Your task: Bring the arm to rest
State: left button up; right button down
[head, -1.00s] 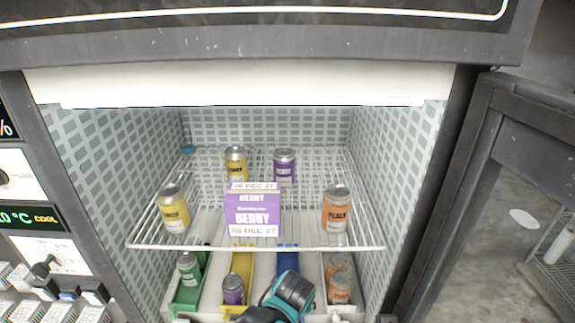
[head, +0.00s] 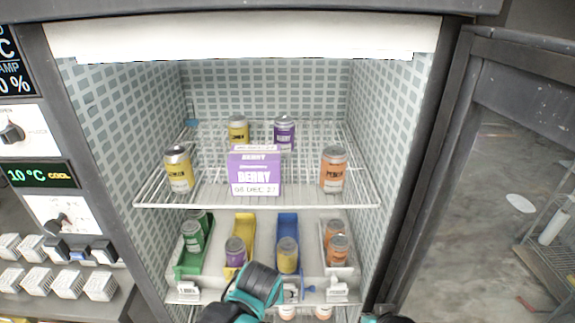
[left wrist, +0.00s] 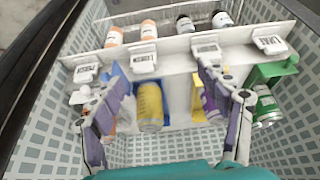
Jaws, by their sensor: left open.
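My left arm (head: 255,287) comes up from the bottom of the head view, teal and black, in front of the freezer's lower shelf. Its fingers do not show clearly there. In the left wrist view my left gripper (left wrist: 155,100) is open and empty, its two purple-grey fingers wide apart. Beyond and between them a yellow can (left wrist: 150,107) lies or stands in the blue bin (head: 288,228); in the head view this can (head: 287,255) is at the bin's front. My right gripper is not visible; only a dark bit of a part shows at the bottom edge.
The upper wire shelf (head: 215,198) holds a purple berry box (head: 254,171) and several cans. Below are a green bin (head: 185,270), a yellow bin (head: 243,228) and a white bin (head: 350,268) with cans. The freezer's frame and open door (head: 450,150) stand at right; a control panel at left.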

pick_arm(q)
jog(key=s+a+f+t+b, duration=0.2)
jog(key=s+a+f+b, duration=0.5)
jog(key=a+b, duration=0.5)
notch_tip(320, 180, down, 2)
jog(key=shift+s+a+f+m, duration=0.1)
jog(key=shift+s+a+m, duration=0.2)
jog(key=shift+s, duration=0.1)
jog(key=shift+a, duration=0.15)
jog(key=shift+c, duration=0.3)
